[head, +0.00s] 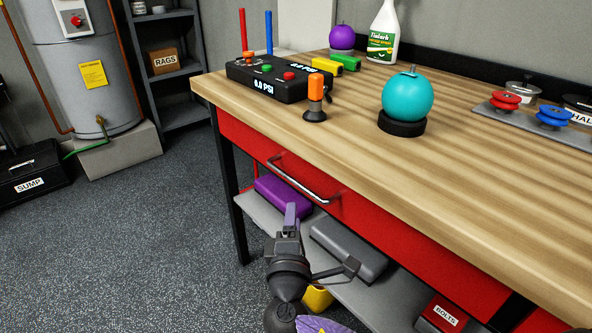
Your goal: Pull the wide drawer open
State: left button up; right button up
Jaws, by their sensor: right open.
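The wide drawer (375,217) is a long red front under the wooden worktop. Its face looks flush with the bench, so it appears shut. Its bar handle (305,181) is silver and runs along the left part of the front. My right gripper (320,238) is open and empty, below the handle and apart from it in the picture. One finger points up towards the handle and the other spreads to the right. The gap in depth to the handle is hard to tell. My left gripper is not in view.
The worktop (455,165) holds a gauge box (265,82), a teal ball (407,97) on a black ring and a spray bottle (383,32). Below, a grey shelf (375,290) carries a purple block (283,198) and a grey block (348,250). Floor (150,235) at left is clear.

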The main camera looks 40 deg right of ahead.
aim_at(296, 181)
jog(key=b+x, duration=0.3)
jog(key=x, duration=0.5)
jog(key=shift+w+d, duration=0.2)
jog(key=shift+d, duration=0.05)
jog(key=shift+w+d+r, duration=0.15)
jog(key=shift+w+r, duration=0.05)
jog(key=shift+c, duration=0.2)
grip_shut()
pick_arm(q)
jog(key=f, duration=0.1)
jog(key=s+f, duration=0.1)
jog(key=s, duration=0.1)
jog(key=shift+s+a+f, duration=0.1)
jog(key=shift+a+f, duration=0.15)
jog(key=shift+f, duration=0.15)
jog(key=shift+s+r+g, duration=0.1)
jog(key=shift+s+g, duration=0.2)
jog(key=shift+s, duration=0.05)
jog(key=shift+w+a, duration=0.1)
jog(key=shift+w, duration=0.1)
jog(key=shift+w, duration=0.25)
